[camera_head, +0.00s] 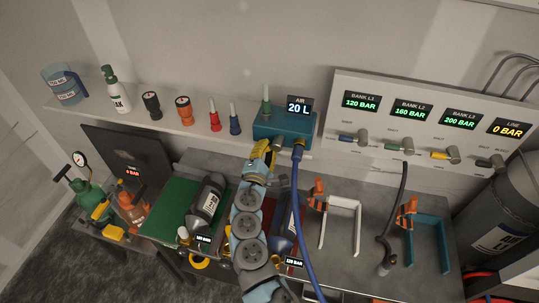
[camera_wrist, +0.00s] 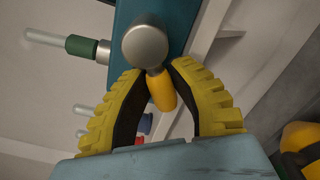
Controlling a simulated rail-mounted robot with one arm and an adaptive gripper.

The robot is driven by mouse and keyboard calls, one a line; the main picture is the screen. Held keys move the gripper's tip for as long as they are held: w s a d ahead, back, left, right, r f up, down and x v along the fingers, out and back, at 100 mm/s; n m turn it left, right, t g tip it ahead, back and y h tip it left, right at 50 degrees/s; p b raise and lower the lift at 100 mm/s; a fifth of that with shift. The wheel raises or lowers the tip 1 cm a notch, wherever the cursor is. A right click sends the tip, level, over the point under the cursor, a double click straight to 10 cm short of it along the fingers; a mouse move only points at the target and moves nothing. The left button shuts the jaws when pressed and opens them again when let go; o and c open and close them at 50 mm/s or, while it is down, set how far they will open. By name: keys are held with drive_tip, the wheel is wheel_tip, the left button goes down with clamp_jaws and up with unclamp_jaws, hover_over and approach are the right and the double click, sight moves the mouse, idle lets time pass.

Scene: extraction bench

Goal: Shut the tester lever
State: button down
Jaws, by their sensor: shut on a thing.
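In the wrist view the tester body (camera_wrist: 180,25) is at the top, with a round grey knob (camera_wrist: 145,43) and a short yellow lever (camera_wrist: 162,92). My gripper (camera_wrist: 160,85) has its yellow, black-padded fingers on both sides of the lever, shut on it. In the head view my gripper (camera_head: 259,158) is at the tester's lower front, and hides the lever.
A blue hose (camera_head: 294,190) hangs from the tester just right of my arm. Red (camera_head: 214,121) and blue (camera_head: 235,124) nozzles stand on the shelf to the left. The bank panel (camera_head: 420,125) with several valves is to the right. Cylinders lie on the bench below.

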drive_tip(key=m, duration=0.1)
drive_tip(key=m+b, duration=0.1)
drive_tip(key=r+m+b, duration=0.1)
drive_tip(key=shift+w+a+m, duration=0.1)
drive_tip(key=shift+a+m, duration=0.2)
drive_tip(key=shift+r+m+b, duration=0.65)
drive_tip(key=shift+m+b, duration=0.5)
drive_tip(key=shift+m, duration=0.15)
drive_tip(key=c, duration=0.8)
unclamp_jaws()
drive_tip(key=shift+a, duration=0.1)
drive_tip(key=shift+c, duration=0.2)
drive_tip(key=v, duration=1.2)
